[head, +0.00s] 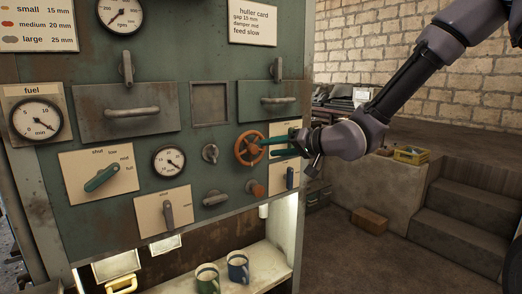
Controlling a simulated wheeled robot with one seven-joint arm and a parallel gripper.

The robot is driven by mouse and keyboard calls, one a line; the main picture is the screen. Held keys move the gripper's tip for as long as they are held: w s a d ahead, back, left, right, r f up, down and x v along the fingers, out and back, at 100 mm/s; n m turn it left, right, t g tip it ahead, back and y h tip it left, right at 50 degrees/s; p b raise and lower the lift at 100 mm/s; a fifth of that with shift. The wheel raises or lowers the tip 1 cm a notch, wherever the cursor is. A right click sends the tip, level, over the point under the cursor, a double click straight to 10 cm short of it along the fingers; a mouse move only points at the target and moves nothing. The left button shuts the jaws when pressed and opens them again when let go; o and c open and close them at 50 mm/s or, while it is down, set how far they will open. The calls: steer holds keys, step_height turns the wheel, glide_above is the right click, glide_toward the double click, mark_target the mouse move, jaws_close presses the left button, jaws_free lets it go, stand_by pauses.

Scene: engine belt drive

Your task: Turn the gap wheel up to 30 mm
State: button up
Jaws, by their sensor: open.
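An orange spoked handwheel (249,148), the only wheel on the green panel, sits right of centre; I take it to be the gap wheel. My gripper (269,147) reaches in from the right with its green fingers apart. The upper fingertip overlaps the wheel's right rim in the picture; I cannot tell whether it touches. A small round dial (168,161) with a 20 mark is left of the wheel; its needle and unit are too small to read surely. The huller card (253,22) at the top reads gap 15 mm, damper mid, feed slow.
A brown knob (255,187) is just below the wheel, and a switch plate (287,178) is below my gripper. A green lever (101,178) and a fuel dial (36,120) are at left. Two mugs (238,267) stand on the lower shelf. Steps (465,215) rise at right.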

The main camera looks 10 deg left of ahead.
steer(key=shift+v, duration=1.55)
